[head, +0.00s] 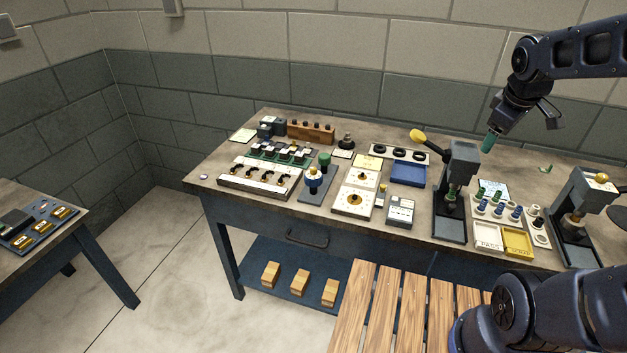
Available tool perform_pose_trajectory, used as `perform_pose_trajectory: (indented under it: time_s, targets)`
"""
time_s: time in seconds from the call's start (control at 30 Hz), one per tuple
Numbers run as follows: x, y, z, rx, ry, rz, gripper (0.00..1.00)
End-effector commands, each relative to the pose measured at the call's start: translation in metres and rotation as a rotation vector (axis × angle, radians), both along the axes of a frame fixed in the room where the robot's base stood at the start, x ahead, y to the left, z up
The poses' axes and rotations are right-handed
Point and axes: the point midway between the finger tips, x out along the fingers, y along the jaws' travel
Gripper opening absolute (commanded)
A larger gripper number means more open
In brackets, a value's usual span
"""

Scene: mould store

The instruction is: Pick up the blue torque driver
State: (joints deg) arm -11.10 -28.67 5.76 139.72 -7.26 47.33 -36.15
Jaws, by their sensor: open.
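My gripper (523,134) is at the upper right, raised above the bench's right part and well apart from the blue driver. It is open. A teal piece shows at its left fingertip; I cannot tell exactly what it is.
Black presses (460,185) stand on the bench's right side, one with a yellow-knobbed lever. A strip of dark tools (258,182) lies left of the stand; dial plates (353,200) lie right of it. A slatted wooden surface (400,310) is in front.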

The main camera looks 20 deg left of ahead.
Motion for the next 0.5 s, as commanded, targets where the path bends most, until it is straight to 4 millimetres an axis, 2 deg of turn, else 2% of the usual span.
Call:
perform_pose_trajectory:
  time_s: [0.03, 0.2, 0.37, 0.5]
  targets:
    - [0.011, 0.017, -0.004, -0.047, 0.006, 0.119, 0.78]
    - [0.038, 0.074, -0.017, -0.210, 0.004, 0.537, 0.78]
    - [0.054, 0.135, -0.035, -0.354, -0.006, 0.931, 0.78]
    - [0.059, 0.194, -0.054, -0.473, -0.028, 1.282, 0.78]
